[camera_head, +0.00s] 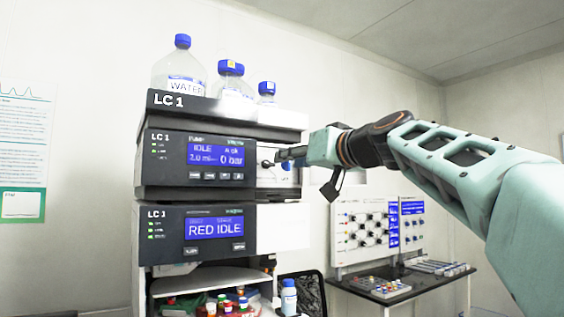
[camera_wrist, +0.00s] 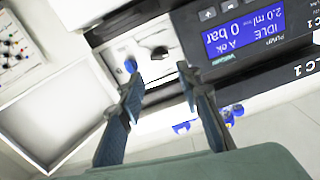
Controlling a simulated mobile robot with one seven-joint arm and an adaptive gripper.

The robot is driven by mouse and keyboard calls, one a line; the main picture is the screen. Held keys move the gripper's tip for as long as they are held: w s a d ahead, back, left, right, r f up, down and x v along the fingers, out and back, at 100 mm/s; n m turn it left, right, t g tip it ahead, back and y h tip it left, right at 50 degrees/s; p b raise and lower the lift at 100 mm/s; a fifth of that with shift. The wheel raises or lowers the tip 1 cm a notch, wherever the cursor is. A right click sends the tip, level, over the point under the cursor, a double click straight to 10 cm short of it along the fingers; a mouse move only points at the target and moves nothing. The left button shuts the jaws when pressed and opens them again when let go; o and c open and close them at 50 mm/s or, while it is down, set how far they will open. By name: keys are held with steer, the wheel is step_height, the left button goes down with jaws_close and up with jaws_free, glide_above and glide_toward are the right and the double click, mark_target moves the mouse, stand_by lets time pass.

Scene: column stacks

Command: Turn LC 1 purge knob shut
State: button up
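The LC 1 pump module (camera_head: 165,160) is the upper unit of the stack, its blue screen (camera_head: 215,155) reading IDLE and 0 bar. On the white panel beside the screen is a small dark knob (camera_head: 267,164), likely the purge knob. In the wrist view the dark knob (camera_wrist: 159,53) lies beyond and roughly between my fingertips, apart from them. My gripper (camera_wrist: 160,79) is open and empty, its two fingers spread. In the head view my gripper (camera_head: 284,156) is at the right of the panel, partly covering it.
A small blue part (camera_wrist: 131,65) sits on the panel beside the knob, close to one fingertip. Bottles (camera_head: 180,68) stand on top of the stack. A lower module (camera_head: 175,235) reads RED IDLE. A dark side table (camera_head: 425,284) with a valve panel stands at right.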

mark_target(270, 164)
steer(key=p+x, duration=0.5)
steer(key=x, duration=0.3)
steer(key=shift+r, duration=0.2)
steer(key=shift+w+a+f+p, duration=0.2)
steer(key=shift+w+a+p, duration=0.2)
steer(key=shift+w, duration=0.15)
jaws_close()
